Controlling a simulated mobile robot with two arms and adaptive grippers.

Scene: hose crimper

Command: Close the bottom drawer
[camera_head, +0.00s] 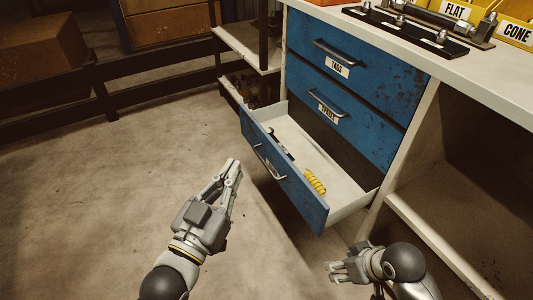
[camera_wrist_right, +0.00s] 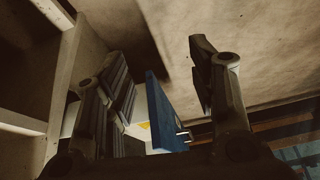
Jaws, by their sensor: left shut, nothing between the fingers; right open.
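The bottom drawer (camera_head: 295,188) has a blue front and stands pulled out from the cabinet in the head view. Its bar handle (camera_head: 268,161) is on the front face. A yellow coiled item (camera_head: 315,181) and a dark tool (camera_head: 280,144) lie inside. My left gripper (camera_head: 235,168) is shut and empty, to the left of the drawer front and apart from it. My right gripper (camera_head: 332,272) is open and empty, below the drawer's right end. In the right wrist view the drawer front (camera_wrist_right: 164,115) shows between the open fingers (camera_wrist_right: 165,75).
Two shut blue drawers, TAGS (camera_head: 334,67) and SPARES (camera_head: 327,113), are above. A white counter (camera_head: 480,75) carries metal tooling and yellow FLAT and CONE bins. An open shelf bay (camera_head: 450,215) is at right. The floor (camera_head: 110,190) at left is clear.

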